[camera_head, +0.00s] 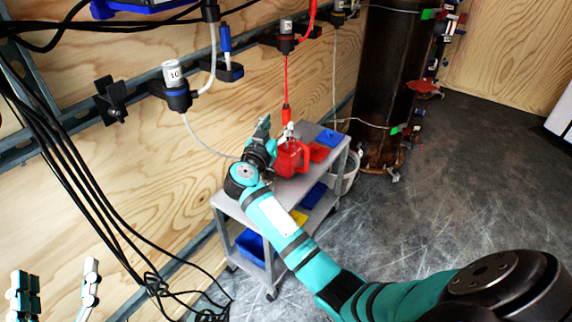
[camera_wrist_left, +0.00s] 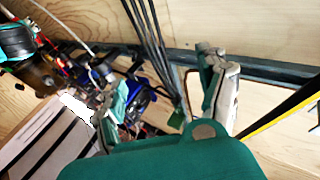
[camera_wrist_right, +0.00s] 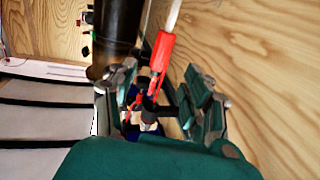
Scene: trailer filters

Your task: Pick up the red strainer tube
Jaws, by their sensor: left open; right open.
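The red strainer tube (camera_head: 286,116) hangs from a red line above the cart in the head view. It also shows in the right wrist view (camera_wrist_right: 162,52), upright and slightly tilted, in the gap between my fingers. My right gripper (camera_head: 276,130) is open beside the tube's lower end. In the right wrist view its fingers (camera_wrist_right: 160,85) stand on either side of the tube, with no clear contact. My left gripper (camera_head: 57,285) is open and empty at the lower left, far from the tube. It also shows in the left wrist view (camera_wrist_left: 158,92).
A grey cart (camera_head: 238,208) stands below, with a red jug (camera_head: 291,160) and blue bins (camera_head: 252,245). Filter holders (camera_head: 176,92) line the plywood wall. Black cables (camera_head: 75,165) hang at the left. A dark cylinder (camera_head: 385,75) stands behind. The floor at the right is clear.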

